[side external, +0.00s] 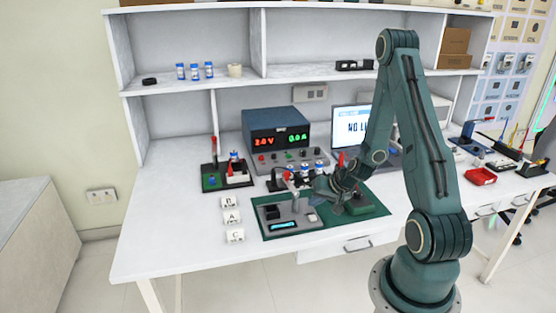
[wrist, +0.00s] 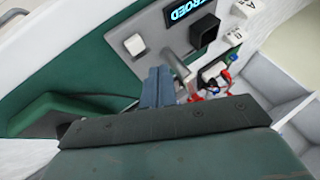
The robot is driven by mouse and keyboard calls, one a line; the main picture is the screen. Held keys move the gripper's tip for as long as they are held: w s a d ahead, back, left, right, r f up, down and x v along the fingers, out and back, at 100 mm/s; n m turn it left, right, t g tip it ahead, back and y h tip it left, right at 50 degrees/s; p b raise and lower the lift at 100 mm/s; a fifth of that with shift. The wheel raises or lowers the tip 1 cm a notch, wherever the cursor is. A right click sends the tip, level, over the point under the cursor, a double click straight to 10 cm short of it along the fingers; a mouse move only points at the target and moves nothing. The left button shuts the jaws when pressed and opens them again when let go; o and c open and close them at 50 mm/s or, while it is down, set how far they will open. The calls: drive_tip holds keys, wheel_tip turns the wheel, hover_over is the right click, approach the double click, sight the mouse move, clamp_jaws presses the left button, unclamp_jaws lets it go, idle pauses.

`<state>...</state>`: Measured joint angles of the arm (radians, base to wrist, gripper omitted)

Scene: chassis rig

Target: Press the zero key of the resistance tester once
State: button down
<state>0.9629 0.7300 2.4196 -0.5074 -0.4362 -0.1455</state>
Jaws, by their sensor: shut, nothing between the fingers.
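The resistance tester (side external: 291,222) is a grey box with a lit blue display (side external: 283,226) on the green mat. In the wrist view its grey top (wrist: 160,35) shows, and the display (wrist: 182,9) reads "...ROED", cut off by the frame edge. A white square key (wrist: 135,44), which looks like the zero key, is on the tester's top; it also shows in the side view (side external: 311,217). My gripper (wrist: 158,72) is shut and empty, above and beside the key, apart from it in the wrist view. In the side view my gripper (side external: 316,187) is small and partly hidden.
A black block (wrist: 204,30) and a grey post (wrist: 178,64) stand on the tester near my fingers. Red-ended leads (wrist: 218,82) lie beyond. The power supply (side external: 278,133) and laptop (side external: 352,125) stand behind. White lettered blocks (side external: 231,217) sit left of the mat.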

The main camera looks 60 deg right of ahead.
drive_tip(key=shift+r, duration=1.2)
drive_tip(key=shift+w+a+r, duration=0.1)
drive_tip(key=shift+a+r, duration=0.05)
drive_tip(key=shift+r, duration=0.05)
drive_tip(key=a+r+n+g+y, duration=0.1)
drive_tip(key=a+r+n, duration=0.6)
drive_tip(key=a+r, duration=0.8)
drive_tip(key=s+a+r+n, duration=0.3)
drive_tip(key=s+a+r, duration=0.6)
drive_tip(key=s+r, duration=0.2)
drive_tip(key=s, duration=0.2)
drive_tip(key=shift+s+r+n+g, duration=0.3)
drive_tip(key=shift+r+n+g, duration=0.05)
drive_tip(key=shift+n+g, duration=0.05)
